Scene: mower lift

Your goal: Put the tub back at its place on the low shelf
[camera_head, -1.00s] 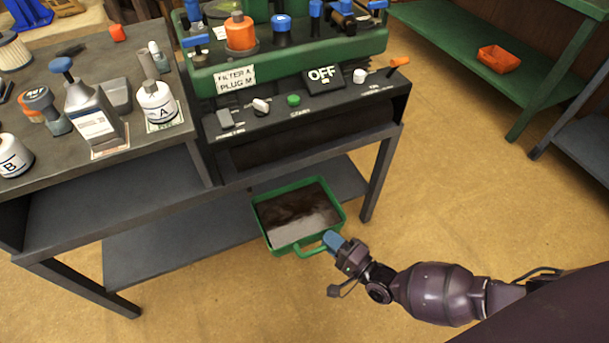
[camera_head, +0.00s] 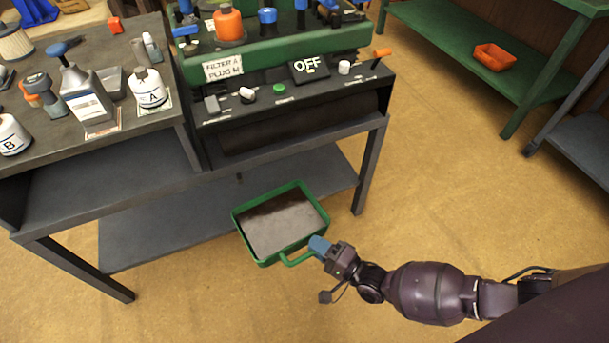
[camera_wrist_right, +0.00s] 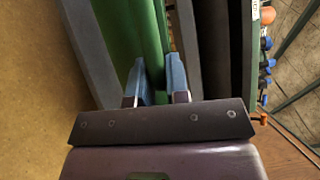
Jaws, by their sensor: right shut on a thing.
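The green tub (camera_head: 267,259) has a dark liquid-like layer inside and a green handle on its near side. It is at the front edge of the low shelf (camera_head: 150,232), overlapping that edge in the head view; I cannot tell whether it touches the shelf. My right gripper (camera_head: 318,247) is shut on the tub's handle. In the right wrist view the blue fingertips (camera_wrist_right: 158,82) are on both sides of a green part of the tub (camera_wrist_right: 128,35). My left gripper is in neither view.
A bench leg (camera_head: 369,170) stands right of the tub. Bottles stand on the bench top at left. An orange tray (camera_head: 494,57) sits on a green shelf at right. The floor in front is clear.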

